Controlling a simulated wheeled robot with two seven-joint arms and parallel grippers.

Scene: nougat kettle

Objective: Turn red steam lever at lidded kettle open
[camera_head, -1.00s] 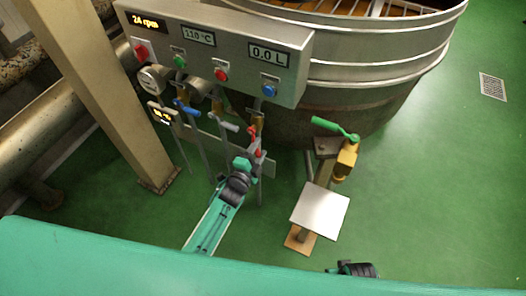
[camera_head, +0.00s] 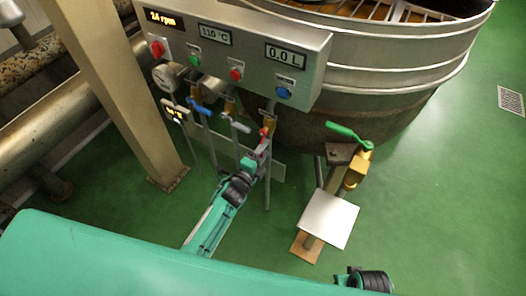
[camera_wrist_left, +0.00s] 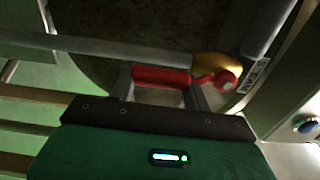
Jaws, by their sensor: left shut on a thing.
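The red steam lever (camera_head: 265,132) sits at the right end of the row of levers under the control panel, mostly hidden by my left gripper in the head view. In the left wrist view the red lever (camera_wrist_left: 160,76) lies across between the fingers, with its round hub by a brass valve body (camera_wrist_left: 216,66). My left gripper (camera_head: 262,145) is shut on the red lever. Its two fingers also show in the wrist view (camera_wrist_left: 160,90). Part of my right arm shows at the bottom edge of the head view, but its gripper is not visible.
A steel control panel (camera_head: 235,55) hangs in front of a large steel kettle (camera_head: 375,75). Blue (camera_head: 201,107) and grey (camera_head: 236,124) levers stand left of the red one. A green-handled brass valve (camera_head: 349,135) and white plate (camera_head: 328,218) stand right. A beige post (camera_head: 110,90) is left.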

